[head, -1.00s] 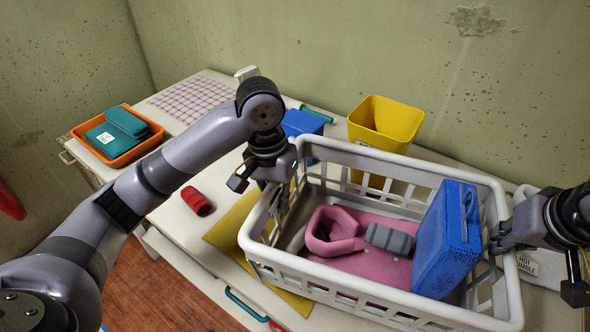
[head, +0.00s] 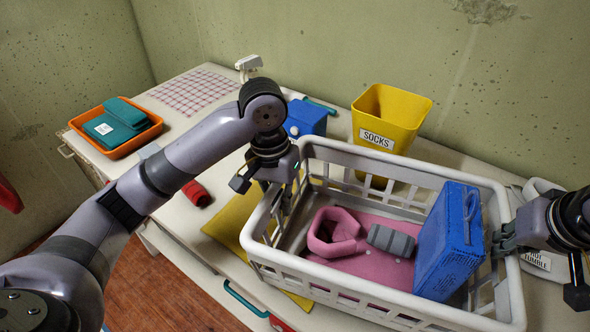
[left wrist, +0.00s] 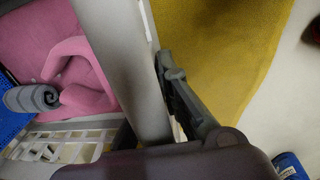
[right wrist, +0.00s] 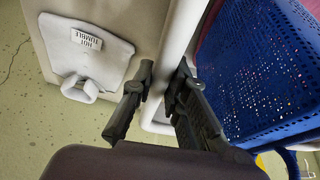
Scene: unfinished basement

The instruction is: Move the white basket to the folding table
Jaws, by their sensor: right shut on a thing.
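The white basket (head: 375,298) is in front of me over a white-topped table (head: 180,225). It holds a pink item (head: 335,232), a grey roll (head: 391,241) and a blue perforated box (head: 450,240). My right gripper (head: 505,240) is shut on the basket's right rim; its fingers also show at the rim in the right wrist view (right wrist: 160,90). My left gripper (head: 278,192) is at the basket's left rim. In the left wrist view, one finger (left wrist: 180,90) lies against the rim; the other is hidden. Whether the basket's underside touches the table is hidden.
A yellow bin labelled SOCKS (head: 400,108) and a blue container (head: 306,118) stand behind the basket. An orange tray (head: 112,148) with teal items is at the far left. A red roll (head: 196,193) and a yellow mat (head: 228,228) lie left of the basket. A HOT TUMBLE item (right wrist: 88,45) is at right.

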